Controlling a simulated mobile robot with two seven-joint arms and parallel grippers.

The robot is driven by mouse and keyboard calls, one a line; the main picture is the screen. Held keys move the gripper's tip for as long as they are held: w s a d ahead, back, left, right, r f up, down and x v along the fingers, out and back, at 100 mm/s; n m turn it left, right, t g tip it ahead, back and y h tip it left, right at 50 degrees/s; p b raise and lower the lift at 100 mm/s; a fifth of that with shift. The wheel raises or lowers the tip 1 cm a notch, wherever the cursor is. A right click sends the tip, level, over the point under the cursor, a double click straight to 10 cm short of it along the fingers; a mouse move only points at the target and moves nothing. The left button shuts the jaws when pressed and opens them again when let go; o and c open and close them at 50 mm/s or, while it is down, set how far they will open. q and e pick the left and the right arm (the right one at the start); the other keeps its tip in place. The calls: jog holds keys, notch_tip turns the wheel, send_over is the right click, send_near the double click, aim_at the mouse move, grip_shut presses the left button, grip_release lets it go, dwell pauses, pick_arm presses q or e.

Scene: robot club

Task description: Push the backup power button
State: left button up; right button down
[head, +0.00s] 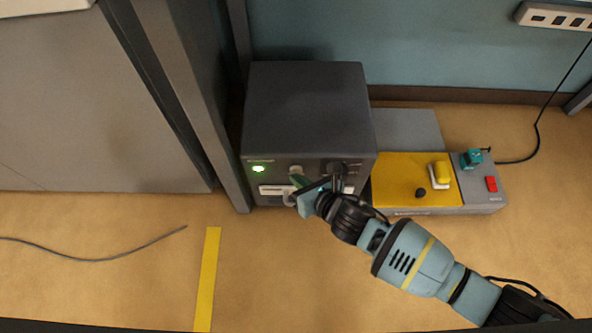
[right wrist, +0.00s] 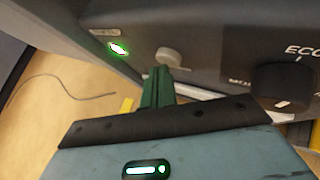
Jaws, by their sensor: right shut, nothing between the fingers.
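A dark grey power box (head: 305,110) stands on the floor. Its front has a lit green light (head: 258,169), a round light-grey button (head: 295,170) and a dark knob (head: 337,169). The right wrist view shows the green light (right wrist: 119,48), the grey button (right wrist: 169,57) and the black knob (right wrist: 284,84) marked "ECO". My right gripper (head: 302,184) is shut and empty at the box's front. In the right wrist view its green fingertips (right wrist: 160,75) lie just below the button; whether they touch it I cannot tell. My left gripper is not in view.
A yellow and grey unit (head: 390,180) with a yellow switch (head: 440,173), a red button (head: 491,184) and a teal plug (head: 472,158) sits right of the box. A metal post (head: 190,90) stands close on the left. A loose cable (head: 100,259) and yellow tape (head: 208,280) lie on the floor.

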jog(key=shift+w, duration=0.25)
jog(key=shift+s, duration=0.1)
jog(key=shift+s+p, duration=0.35)
jog(key=shift+p, duration=0.1)
jog(key=shift+s, duration=0.1)
jog(key=s+p, duration=0.2)
jog(key=s, duration=0.3)
jog(key=shift+s+p, duration=0.4)
